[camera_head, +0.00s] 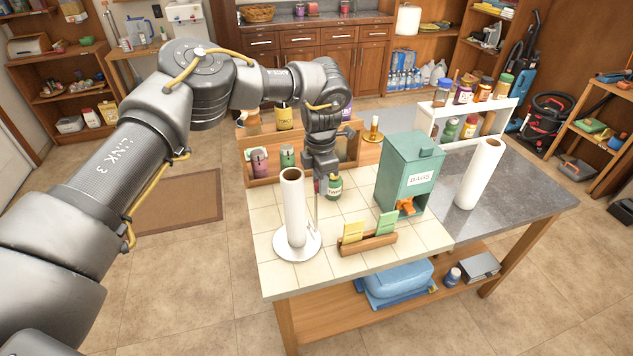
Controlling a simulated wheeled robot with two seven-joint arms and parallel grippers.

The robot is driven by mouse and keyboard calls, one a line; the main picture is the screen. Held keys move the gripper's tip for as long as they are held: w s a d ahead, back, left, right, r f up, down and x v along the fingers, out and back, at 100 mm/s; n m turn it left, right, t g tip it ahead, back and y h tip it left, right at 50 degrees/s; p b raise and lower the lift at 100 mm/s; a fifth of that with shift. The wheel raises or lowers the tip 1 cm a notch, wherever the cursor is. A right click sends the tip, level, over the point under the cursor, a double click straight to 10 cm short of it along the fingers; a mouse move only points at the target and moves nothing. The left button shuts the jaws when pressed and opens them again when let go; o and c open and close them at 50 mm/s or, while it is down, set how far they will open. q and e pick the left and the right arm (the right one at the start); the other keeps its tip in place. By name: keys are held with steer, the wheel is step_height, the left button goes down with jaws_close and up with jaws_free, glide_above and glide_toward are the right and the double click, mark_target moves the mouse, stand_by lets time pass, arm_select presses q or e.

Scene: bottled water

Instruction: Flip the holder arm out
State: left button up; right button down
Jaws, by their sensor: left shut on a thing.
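A paper towel holder with a white roll (294,205) stands upright on a round base (298,250) on the tiled counter. Its thin holder arm (317,215) rises at the right of the roll, with a visible gap between them. My left gripper (319,184) points down from above and is shut on the upper part of this arm. The gripper covers the arm's top. My right gripper is not in view.
A green jar (334,188) stands close behind the gripper. A green bags box (408,180) and a wooden packet tray (367,244) stand to the right. A second white roll (480,172) stands on the grey counter. Bare tiles lie in front.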

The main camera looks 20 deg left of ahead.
arm_select(q)
steer(key=shift+w+d+n+p, duration=0.1)
steer(key=shift+w+n+p, duration=0.15)
steer(key=shift+w+n, duration=1.1)
steer(key=shift+w+d+n+p, duration=0.1)
steer(key=shift+w+n+p, duration=0.1)
steer(key=shift+n, duration=2.1)
steer(key=shift+w+d+n+p, duration=0.1)
steer(key=shift+w+n+p, duration=0.15)
steer(key=shift+w+n, duration=1.1)
steer(key=shift+s+n, duration=0.5)
steer(key=shift+n, duration=0.1)
steer(key=o, duration=1)
step_height(320, 180, up, 11)
steer(key=shift+f+b, duration=0.1)
steer(key=shift+b, duration=0.2)
